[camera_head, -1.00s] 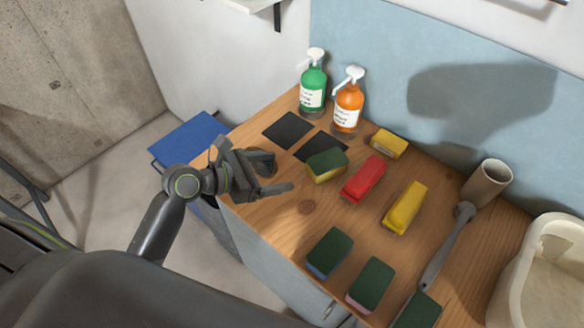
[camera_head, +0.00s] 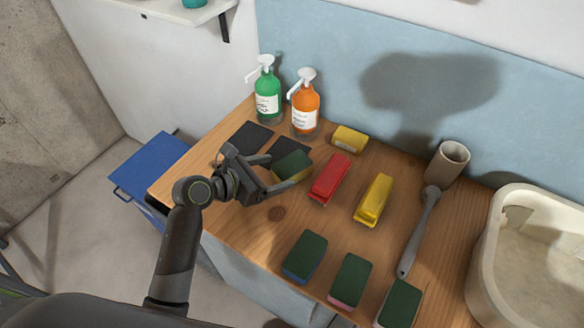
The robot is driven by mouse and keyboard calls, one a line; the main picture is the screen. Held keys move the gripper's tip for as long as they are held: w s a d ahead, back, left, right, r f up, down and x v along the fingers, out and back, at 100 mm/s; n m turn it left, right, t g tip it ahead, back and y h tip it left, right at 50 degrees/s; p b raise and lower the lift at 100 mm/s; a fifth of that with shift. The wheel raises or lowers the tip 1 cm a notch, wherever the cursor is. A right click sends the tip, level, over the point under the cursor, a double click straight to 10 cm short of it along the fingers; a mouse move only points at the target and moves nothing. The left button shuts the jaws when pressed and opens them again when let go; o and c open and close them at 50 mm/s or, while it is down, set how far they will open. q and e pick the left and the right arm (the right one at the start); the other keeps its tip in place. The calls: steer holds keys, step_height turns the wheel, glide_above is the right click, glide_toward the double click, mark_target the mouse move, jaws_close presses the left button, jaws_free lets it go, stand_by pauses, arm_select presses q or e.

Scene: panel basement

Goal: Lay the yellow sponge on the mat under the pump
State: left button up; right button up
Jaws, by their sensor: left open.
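The yellow sponge (camera_head: 293,164), with a dark green top and a yellow side, lies on the wooden counter at the near edge of the right dark mat (camera_head: 284,146). I cannot tell whether it overlaps that mat. A second dark mat (camera_head: 248,139) lies to the left. A green pump bottle (camera_head: 267,98) and an orange pump bottle (camera_head: 305,112) stand behind the mats. My left gripper (camera_head: 280,173) is open, its fingers spread at the sponge's left and near sides; contact cannot be told. My right gripper is not in view.
Three green-topped sponges (camera_head: 305,256) line the front. A long-handled brush (camera_head: 418,233), a cup (camera_head: 447,164) and a basin (camera_head: 482,262) are farther right.

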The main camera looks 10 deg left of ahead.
mark_target(284, 168)
arm_select(q)
steer(key=shift+p+x, duration=0.3)
steer(key=shift+x, duration=2.7)
steer(key=shift+w+a+r, duration=0.1)
steer(key=shift+a, duration=0.05)
steer(key=shift+c, duration=0.5)
steer(key=c, duration=1)
step_height(284, 168, up, 10)
steer(key=shift+f, duration=0.1)
steer(key=s+a+r+m+g+h, duration=0.1)
steer(key=s+a+r, duration=0.3)
steer(key=s+a, duration=0.7)
steer(key=shift+s+a+m+h, duration=0.3)
steer(key=shift+s+m, duration=0.1)
steer(key=shift+s, duration=0.8)
steer(key=shift+w+d+r+g, duration=0.1)
steer(key=shift+d+g, duration=0.05)
steer(key=shift+g, duration=0.15)
